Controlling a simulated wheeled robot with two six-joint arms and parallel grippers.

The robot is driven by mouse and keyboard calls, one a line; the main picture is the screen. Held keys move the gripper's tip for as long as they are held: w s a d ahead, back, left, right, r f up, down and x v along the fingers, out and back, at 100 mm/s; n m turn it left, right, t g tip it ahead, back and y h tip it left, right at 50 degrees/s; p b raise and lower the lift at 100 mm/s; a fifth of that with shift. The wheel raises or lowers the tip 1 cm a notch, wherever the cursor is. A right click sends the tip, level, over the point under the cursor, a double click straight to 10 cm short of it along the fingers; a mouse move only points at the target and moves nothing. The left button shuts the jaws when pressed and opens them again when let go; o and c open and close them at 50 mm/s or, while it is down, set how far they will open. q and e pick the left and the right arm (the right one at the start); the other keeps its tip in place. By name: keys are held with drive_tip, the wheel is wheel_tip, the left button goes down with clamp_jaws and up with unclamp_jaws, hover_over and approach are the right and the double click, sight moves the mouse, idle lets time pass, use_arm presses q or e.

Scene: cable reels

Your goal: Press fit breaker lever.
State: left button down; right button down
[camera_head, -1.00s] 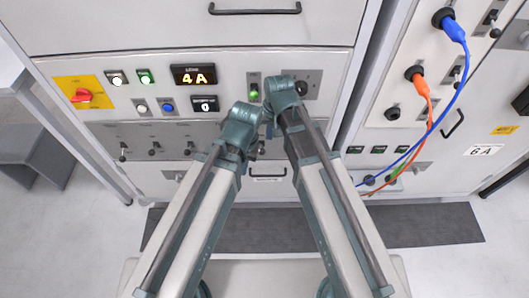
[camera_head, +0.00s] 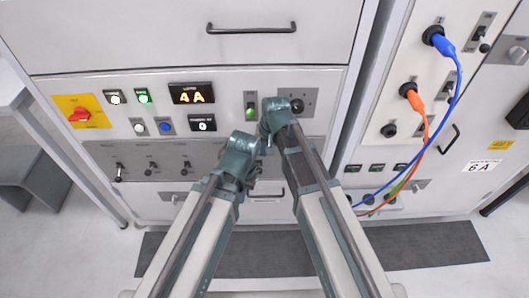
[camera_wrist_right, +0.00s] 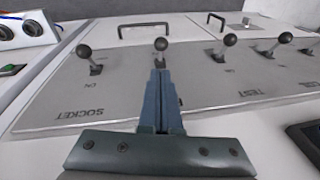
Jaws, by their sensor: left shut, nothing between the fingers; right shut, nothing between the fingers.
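The breaker levers are short stalks with black ball knobs on a grey panel (camera_head: 135,158). In the head view, levers show at the left of this panel, one of them at the far left (camera_head: 118,173); those further right are hidden behind my arms. In the right wrist view, my right gripper (camera_wrist_right: 161,76) is shut and empty. Its fingertips are at the base of one lever (camera_wrist_right: 161,46); I cannot tell whether they touch it. Another lever (camera_wrist_right: 85,52) stands to its left. My left gripper (camera_head: 252,182) is shut, low in front of the panel and partly hidden by its wrist.
Blue (camera_head: 459,85) and orange (camera_head: 424,130) cables hang at the right. A drawer handle (camera_head: 252,28) is at the top. Both arms lie close together.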

drive_tip(key=b+x, duration=0.6)
drive_tip(key=x, duration=0.1)
drive_tip(key=shift+f, duration=0.35)
